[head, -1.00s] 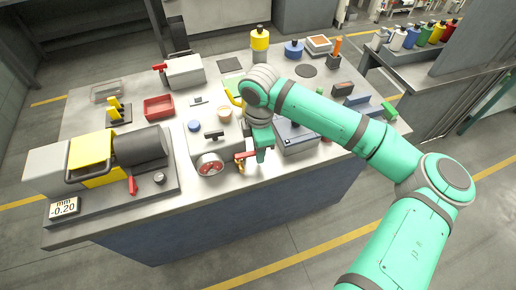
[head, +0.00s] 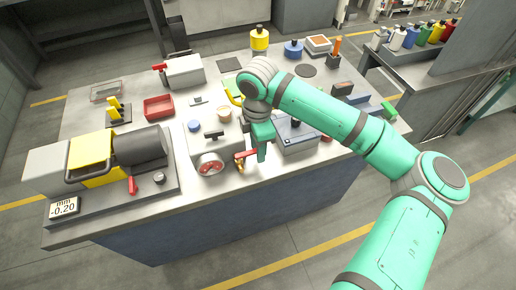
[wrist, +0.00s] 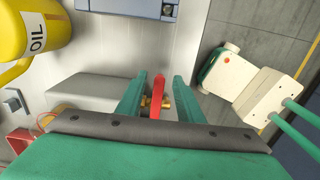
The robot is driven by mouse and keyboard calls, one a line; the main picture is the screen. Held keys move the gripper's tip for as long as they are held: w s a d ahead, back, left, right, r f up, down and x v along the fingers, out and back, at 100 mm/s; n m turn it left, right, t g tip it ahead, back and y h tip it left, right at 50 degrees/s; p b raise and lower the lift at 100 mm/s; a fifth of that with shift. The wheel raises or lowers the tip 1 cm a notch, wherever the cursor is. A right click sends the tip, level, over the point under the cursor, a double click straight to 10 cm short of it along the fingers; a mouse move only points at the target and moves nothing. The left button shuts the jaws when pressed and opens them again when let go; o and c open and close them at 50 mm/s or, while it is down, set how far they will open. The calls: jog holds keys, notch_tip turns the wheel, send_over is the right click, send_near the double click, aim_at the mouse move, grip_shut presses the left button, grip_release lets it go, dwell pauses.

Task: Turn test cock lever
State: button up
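The test cock has a red lever (head: 246,154) on a small brass body (head: 240,165), at the front edge of the bench beside a round gauge. My gripper (head: 262,152) points down just right of the lever in the head view. In the wrist view, the red lever (wrist: 157,96) stands between the two green fingers of my gripper (wrist: 157,92), with gaps on both sides. The fingers are open. Brass parts (wrist: 166,102) show beside the lever; the rest of the cock is hidden by my gripper.
The round gauge (head: 210,164) and grey pump block (head: 214,133) stand close left. A blue-grey case (head: 296,135) lies close right. A yellow oil can (wrist: 27,32) shows in the wrist view. Open floor (head: 310,235) lies in front of the bench.

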jog(key=shift+r, duration=0.3)
jog(key=shift+r, duration=3)
